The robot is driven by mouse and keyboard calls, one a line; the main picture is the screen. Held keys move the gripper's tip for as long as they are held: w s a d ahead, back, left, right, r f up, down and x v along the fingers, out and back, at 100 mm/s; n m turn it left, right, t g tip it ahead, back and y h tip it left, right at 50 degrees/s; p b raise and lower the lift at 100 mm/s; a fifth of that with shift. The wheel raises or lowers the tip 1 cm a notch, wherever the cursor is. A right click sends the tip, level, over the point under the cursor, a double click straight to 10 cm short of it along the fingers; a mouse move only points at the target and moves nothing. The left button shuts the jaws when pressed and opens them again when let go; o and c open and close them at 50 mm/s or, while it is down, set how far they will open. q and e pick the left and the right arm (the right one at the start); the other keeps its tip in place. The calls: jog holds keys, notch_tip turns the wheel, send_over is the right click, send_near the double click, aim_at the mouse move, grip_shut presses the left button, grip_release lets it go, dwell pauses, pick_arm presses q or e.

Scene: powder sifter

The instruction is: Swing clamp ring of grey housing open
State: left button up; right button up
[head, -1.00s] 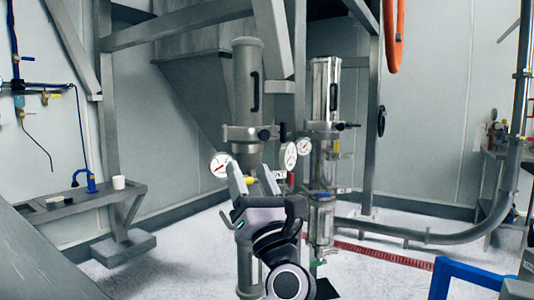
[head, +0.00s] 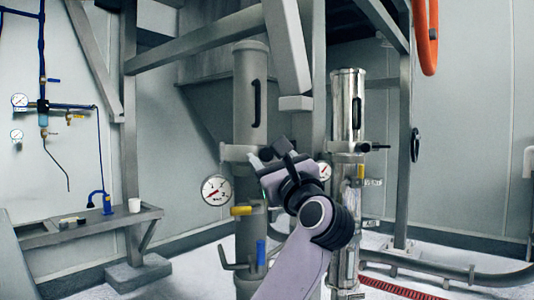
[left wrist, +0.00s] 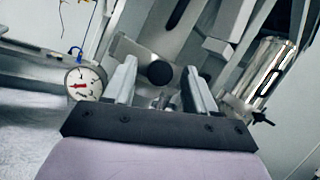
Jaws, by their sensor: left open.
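The grey housing (head: 250,95) is a matte upright cylinder with a dark handle slot, left of centre in the head view. Its clamp ring (head: 236,153) circles the lower end of the cylinder. My left gripper (head: 268,154) is at the height of the ring, in front of its right side, and hides that part. In the left wrist view its two fingers (left wrist: 160,88) are apart with nothing held between them. A round black knob (left wrist: 160,73) shows beyond and between the fingertips, by the grey ring. I cannot tell whether the fingers touch anything. My right gripper is not in view.
A shiny metal cylinder (head: 347,100) stands close on the right. A pressure gauge (head: 215,190) and a yellow-handled valve (head: 242,211) sit below the ring. A grey bench (head: 90,226) is at the left. Steel beams stand behind.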

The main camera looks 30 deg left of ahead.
aim_at(257, 153)
pick_arm(q)
jog(key=shift+x, duration=1.15)
jog(key=shift+c, duration=0.3)
jog(key=shift+w, duration=0.1)
jog(key=c, duration=1)
